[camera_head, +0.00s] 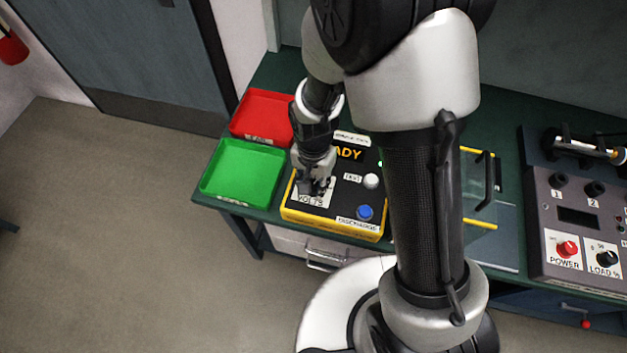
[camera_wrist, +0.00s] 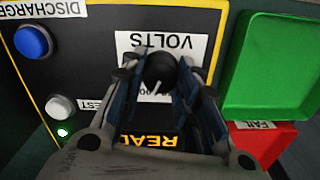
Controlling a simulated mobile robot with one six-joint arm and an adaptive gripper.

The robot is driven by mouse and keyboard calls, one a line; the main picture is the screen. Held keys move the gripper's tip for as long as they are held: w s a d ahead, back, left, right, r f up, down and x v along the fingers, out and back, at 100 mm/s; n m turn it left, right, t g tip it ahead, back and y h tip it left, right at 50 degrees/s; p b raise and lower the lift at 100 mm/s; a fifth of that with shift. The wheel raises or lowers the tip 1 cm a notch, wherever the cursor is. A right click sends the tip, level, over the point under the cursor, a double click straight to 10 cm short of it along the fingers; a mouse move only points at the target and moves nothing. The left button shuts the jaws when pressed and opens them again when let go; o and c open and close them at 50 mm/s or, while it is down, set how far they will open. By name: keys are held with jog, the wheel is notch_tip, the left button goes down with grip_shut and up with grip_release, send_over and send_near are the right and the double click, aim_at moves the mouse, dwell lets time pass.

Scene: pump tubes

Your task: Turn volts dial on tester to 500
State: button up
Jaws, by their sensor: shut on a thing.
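The tester (camera_head: 350,205) is a black box with yellow edges on the green bench. Its volts dial (camera_wrist: 160,70) is a black knob with a light pointer line, on a white VOLTS label (camera_wrist: 196,45). My gripper (camera_wrist: 162,78) is over the dial with a finger on each side, shut on it. The scale numbers are mostly covered by the fingers, so the setting cannot be read. The display (camera_wrist: 150,140) shows part of the word READY.
A white TEST button (camera_head: 371,181) and a blue DISCHARGE button (camera_head: 365,212) sit right of the dial. A green tray (camera_head: 243,194) and a red tray (camera_head: 262,137) stand to the left. A panel with POWER and LOAD knobs (camera_head: 575,225) is at the right.

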dwell(0.3)
jog(key=o, duration=1.1)
jog(key=shift+c, duration=0.2)
jog(key=shift+r, duration=0.1)
notch_tip(320, 180, up, 12)
notch_tip(320, 180, up, 11)
jog(key=n+t, duration=0.2)
jog(key=n, duration=0.1)
send_over(314, 184)
jog(key=s+d, duration=0.5)
jog(key=d, duration=0.1)
jog(key=s+d+r+n+t, duration=0.2)
jog(key=s+d+r+n, duration=0.1)
jog(key=s, duration=0.5)
notch_tip(314, 184, up, 2)
jog(key=shift+s+d+t, duration=0.3)
jog(key=shift+s+d, duration=0.1)
jog(key=shift+d, duration=0.35)
